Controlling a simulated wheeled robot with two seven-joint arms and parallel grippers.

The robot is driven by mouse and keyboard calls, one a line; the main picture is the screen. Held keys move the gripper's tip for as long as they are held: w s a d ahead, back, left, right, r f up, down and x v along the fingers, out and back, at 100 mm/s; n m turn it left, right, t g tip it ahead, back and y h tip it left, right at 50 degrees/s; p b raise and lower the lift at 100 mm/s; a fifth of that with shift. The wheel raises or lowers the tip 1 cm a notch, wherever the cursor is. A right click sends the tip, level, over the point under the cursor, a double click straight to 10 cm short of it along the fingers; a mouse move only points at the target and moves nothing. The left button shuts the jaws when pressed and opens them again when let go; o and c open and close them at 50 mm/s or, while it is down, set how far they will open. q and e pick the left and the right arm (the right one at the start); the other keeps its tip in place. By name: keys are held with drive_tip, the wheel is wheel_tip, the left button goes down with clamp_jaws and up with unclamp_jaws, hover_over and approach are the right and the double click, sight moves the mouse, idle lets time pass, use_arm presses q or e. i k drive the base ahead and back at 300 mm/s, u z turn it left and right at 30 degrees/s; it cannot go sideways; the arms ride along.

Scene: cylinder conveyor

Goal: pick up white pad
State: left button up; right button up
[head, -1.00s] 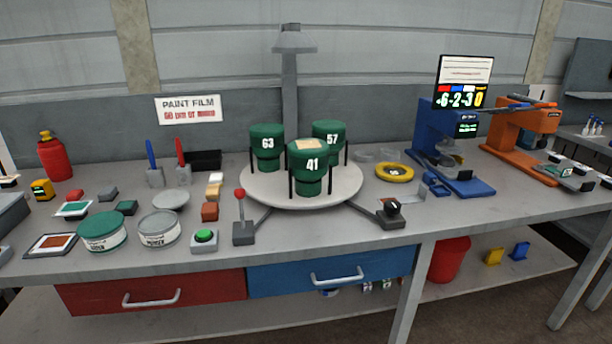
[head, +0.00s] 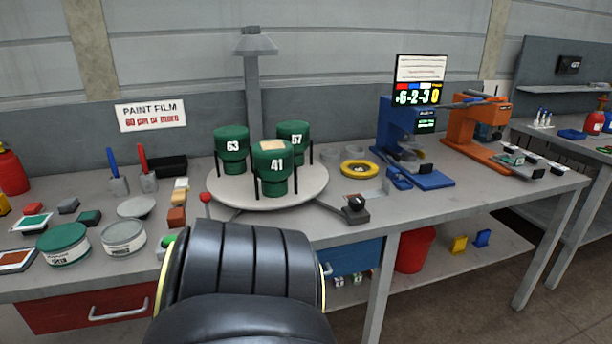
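A small white pad (head: 181,184) lies on the grey workbench, left of the round turntable. It is at the far end of a short row, with a tan block (head: 179,196) and a red-brown block (head: 177,216) in front of it. The white pad is unobstructed from this view. A large black arm link of mine fills the bottom middle of the head view. It hides the bench front and part of the drawers. Neither of my grippers shows in the picture.
The turntable (head: 316,192) bears three green cylinders numbered 63 (head: 231,150), 41 (head: 272,170) and 57 (head: 293,138). A red-knobbed lever (head: 205,198) and a partly hidden green button (head: 169,241) stand near the pad. Paint tins (head: 124,238) stand at left. A yellow ring (head: 359,169) lies at right.

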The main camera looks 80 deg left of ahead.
sight(184, 182)
drive_tip(key=z, duration=0.05)
drive_tip(key=k, duration=1.5)
drive_tip(key=u, duration=1)
